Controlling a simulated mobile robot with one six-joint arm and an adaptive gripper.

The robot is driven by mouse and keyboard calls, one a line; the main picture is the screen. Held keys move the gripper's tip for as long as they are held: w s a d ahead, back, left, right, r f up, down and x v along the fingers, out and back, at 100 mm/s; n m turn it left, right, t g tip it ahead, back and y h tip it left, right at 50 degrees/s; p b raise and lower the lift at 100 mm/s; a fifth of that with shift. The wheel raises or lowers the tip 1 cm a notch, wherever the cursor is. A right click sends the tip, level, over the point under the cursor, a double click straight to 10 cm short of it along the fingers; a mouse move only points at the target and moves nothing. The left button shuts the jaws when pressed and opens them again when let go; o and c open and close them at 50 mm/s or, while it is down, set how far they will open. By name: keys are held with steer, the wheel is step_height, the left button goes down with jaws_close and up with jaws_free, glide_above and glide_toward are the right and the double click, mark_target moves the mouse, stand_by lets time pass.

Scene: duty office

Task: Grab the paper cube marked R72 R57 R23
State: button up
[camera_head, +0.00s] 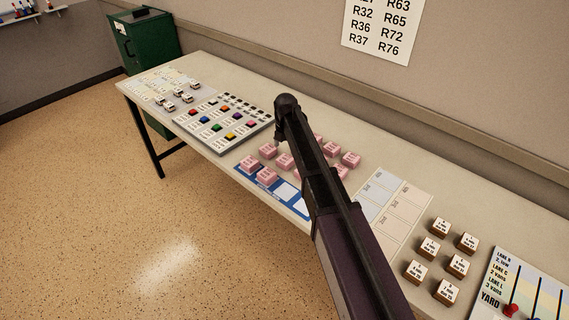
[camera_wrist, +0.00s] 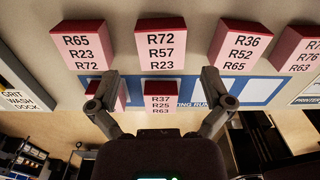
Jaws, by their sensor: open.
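The pink paper cube marked R72 R57 R23 (camera_wrist: 160,46) stands upright in the top middle of the wrist view, its marked face towards me. My gripper (camera_wrist: 159,78) is open, with one finger on each side of the picture's middle. The cube shows beyond the fingertips, between their lines, and nothing is held. A cube marked R37 R25 R63 (camera_wrist: 160,99) shows lower, between the fingers. In the head view several pink cubes (camera_head: 267,151) stand around my arm, but their marks are too small to read. My arm hides some of them and most of my gripper there.
Cubes marked R65 R23 R72 (camera_wrist: 84,48) and R36 R52 R65 (camera_wrist: 240,47) flank the marked cube. Another cube is partly behind my left finger. A button panel (camera_head: 222,122) and brown-sided blocks (camera_head: 430,248) share the table (camera_head: 330,118). A wall sheet (camera_head: 382,30) lists R codes.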

mark_target(285, 159)
steer(key=shift+s+f+b, duration=0.1)
steer(key=shift+f+b, duration=2.5)
steer(key=shift+b, duration=0.05)
steer(key=shift+c, duration=0.2)
steer(key=c, duration=1)
